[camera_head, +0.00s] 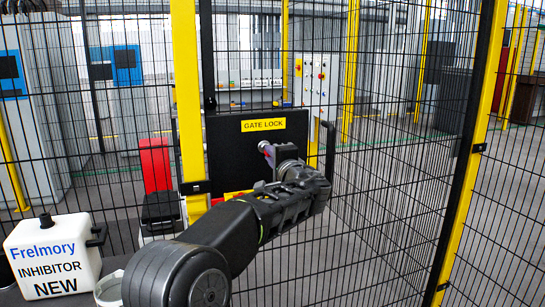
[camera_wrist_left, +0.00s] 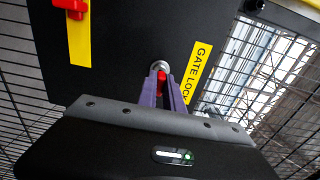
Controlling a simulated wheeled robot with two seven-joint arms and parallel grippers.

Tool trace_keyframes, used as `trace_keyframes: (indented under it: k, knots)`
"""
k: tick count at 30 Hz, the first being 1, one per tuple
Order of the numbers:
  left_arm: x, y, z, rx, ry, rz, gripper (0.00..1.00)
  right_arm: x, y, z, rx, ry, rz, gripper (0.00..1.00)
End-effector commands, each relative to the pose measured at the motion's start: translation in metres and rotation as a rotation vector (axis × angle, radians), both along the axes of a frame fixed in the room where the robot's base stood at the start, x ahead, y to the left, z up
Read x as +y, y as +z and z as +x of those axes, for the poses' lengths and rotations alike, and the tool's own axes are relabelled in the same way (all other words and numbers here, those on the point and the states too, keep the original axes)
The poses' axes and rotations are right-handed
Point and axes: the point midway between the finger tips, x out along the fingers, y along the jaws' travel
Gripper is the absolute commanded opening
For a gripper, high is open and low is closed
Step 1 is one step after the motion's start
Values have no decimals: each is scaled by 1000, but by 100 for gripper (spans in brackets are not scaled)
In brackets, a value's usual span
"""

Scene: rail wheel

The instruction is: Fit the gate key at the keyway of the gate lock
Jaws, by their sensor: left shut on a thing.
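The gate lock (camera_head: 228,160) is a black panel on the fence with a yellow GATE LOCK label (camera_head: 263,125); in the left wrist view the panel (camera_wrist_left: 115,55) fills the upper middle. The keyway (camera_wrist_left: 160,65) is a round silver ring beside the label. My left gripper (camera_wrist_left: 163,88) is shut on the red gate key (camera_wrist_left: 162,82), which points toward the ring. In the head view the gripper (camera_head: 270,152) is at the panel, below the label. The key's front end is hidden; I cannot tell whether it is inside the keyway or just before it. My right gripper is not in view.
A red handle (camera_wrist_left: 70,5) on a yellow strip (camera_wrist_left: 78,38) is on the same panel. A yellow post (camera_head: 187,90) and black mesh fence surround the lock. A white inhibitor container (camera_head: 55,262) stands at the lower left, near my arm.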

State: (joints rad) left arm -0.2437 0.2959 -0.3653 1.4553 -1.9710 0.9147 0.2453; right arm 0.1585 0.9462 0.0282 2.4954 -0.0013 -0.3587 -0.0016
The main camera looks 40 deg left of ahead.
Motion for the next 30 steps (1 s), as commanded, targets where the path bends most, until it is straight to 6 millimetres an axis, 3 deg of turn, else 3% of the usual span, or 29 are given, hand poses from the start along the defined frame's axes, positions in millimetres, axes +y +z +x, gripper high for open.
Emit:
trace_keyframes:
  k: [30]
  knots:
    - [0, 0, 0, 0, 0, 0, 0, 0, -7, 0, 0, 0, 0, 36]
